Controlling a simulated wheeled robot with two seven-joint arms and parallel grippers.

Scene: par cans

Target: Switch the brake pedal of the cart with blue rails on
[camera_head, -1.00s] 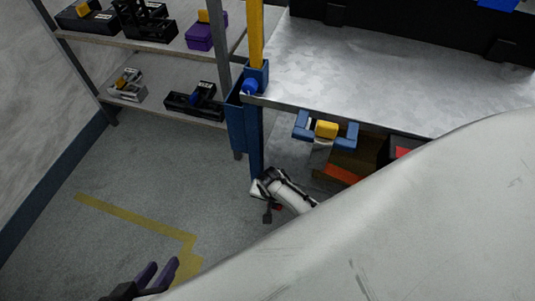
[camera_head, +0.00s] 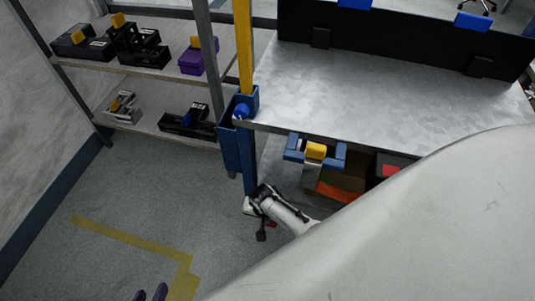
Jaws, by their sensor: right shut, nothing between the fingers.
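A metal-topped unit (camera_head: 350,100) with a blue corner post (camera_head: 239,150) stands at the centre right; it looks like the cart with blue rails. A white arm link with black trim (camera_head: 285,210), apparently my right arm, reaches the foot of that post. My right gripper (camera_head: 262,235) looks small, dark and shut there, with nothing visibly held. A small red spot (camera_head: 272,225) shows beside it. I cannot make out the brake pedal or whether it is touched.
A shelf rack (camera_head: 120,62) holding black and purple items stands at the upper left. A blue bracket with a yellow block (camera_head: 316,151) sits under the metal top. A large white part of mine hides the lower right. Grey floor with yellow tape (camera_head: 120,232) is clear at lower left.

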